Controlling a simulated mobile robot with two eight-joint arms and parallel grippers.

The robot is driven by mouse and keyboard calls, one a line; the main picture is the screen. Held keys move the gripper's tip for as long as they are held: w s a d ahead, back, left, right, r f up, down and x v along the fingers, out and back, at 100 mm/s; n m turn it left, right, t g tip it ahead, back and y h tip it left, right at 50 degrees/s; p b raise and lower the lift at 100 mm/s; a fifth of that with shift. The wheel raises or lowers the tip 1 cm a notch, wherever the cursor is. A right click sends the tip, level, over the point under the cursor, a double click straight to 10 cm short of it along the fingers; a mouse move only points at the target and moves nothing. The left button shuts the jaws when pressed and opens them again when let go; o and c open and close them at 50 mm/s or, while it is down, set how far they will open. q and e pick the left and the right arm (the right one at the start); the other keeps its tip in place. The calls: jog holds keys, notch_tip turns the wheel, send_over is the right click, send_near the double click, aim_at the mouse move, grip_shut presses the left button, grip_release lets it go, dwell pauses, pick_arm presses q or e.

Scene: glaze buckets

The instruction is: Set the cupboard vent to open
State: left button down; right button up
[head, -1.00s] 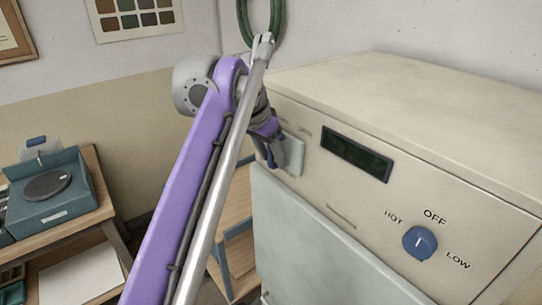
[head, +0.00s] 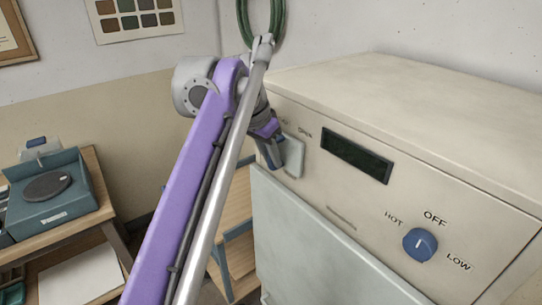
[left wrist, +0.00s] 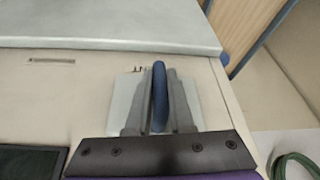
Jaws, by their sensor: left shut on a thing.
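The cupboard vent control is a blue handle (left wrist: 159,90) on a light grey plate (left wrist: 122,100), seen in the left wrist view. The plate (head: 295,156) also shows in the head view at the left end of the cream cabinet front, with small lettering above it. My left gripper (head: 274,158) is at this plate in the head view. In the left wrist view my left gripper (left wrist: 160,98) has one finger on each side of the blue handle and is shut on it. The fingers hide part of the plate. My right gripper is not in view.
The cabinet (head: 400,100) has a dark display (head: 357,155) and a blue dial (head: 420,243) marked HOT, OFF and LOW. A pale door panel (head: 310,240) lies below. A green hose ring (head: 262,20) hangs behind. A bench (head: 92,190) stands at left.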

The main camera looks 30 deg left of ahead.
aim_at(296, 174)
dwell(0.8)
pick_arm(q)
jog(key=s+d, duration=0.1)
jog(key=d, duration=0.1)
jog(key=s+d, duration=0.1)
jog(key=d, duration=0.2)
jog(key=s+d, duration=0.1)
jog(key=d, duration=0.1)
jog(key=shift+s+d, duration=0.1)
jog(key=shift+d, duration=0.2)
jog(key=c, duration=0.8)
grip_release()
jog(key=shift+d, duration=0.2)
jog(key=shift+a, duration=0.1)
